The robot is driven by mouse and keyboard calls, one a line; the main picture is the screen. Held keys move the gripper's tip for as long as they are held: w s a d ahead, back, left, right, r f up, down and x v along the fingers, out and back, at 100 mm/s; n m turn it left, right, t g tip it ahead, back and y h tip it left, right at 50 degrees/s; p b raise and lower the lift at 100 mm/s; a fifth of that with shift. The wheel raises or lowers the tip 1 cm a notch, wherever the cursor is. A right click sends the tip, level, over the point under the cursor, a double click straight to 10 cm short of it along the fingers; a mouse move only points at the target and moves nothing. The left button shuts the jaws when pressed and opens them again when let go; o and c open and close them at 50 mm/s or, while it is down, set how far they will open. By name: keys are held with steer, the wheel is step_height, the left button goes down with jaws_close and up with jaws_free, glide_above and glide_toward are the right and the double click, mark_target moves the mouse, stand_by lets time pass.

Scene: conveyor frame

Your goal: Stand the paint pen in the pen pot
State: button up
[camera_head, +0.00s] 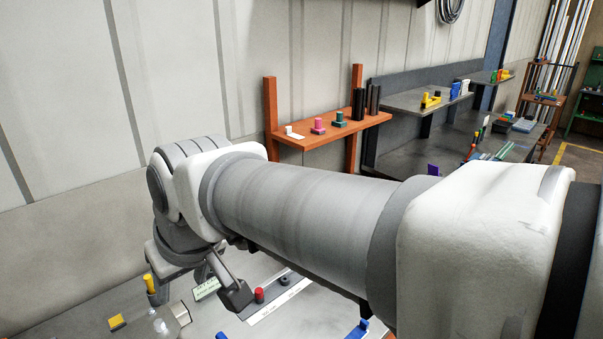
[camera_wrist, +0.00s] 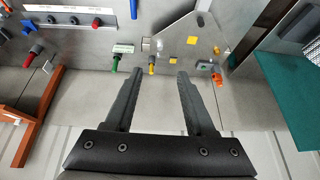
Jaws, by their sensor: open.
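A small yellow upright piece with a grey lower part (camera_head: 150,284) stands at the left of the bench in the head view; I cannot tell whether it is the paint pen. A yellow piece (camera_wrist: 152,64) also shows in the wrist view, just beyond and between my fingertips, apart from them. My gripper (camera_wrist: 160,72) is open with nothing between its fingers. In the head view my arm hides much of the bench, and only part of my gripper shows. I cannot make out the pen pot with certainty in either view.
A red knob (camera_head: 259,295) stands on a pale strip on the bench. A green-and-white label plate (camera_head: 206,289) and a yellow block (camera_head: 117,321) lie nearby. An orange shelf (camera_head: 335,128) with small pieces is against the wall. An orange piece (camera_wrist: 216,77) is right of my fingers.

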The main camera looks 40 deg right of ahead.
steer(key=s, duration=0.1)
steer(key=s+f, duration=0.1)
steer(key=s, duration=0.3)
steer(key=shift+s+d+f, duration=0.2)
steer(key=shift+d+f, duration=0.05)
stand_by(1.1)
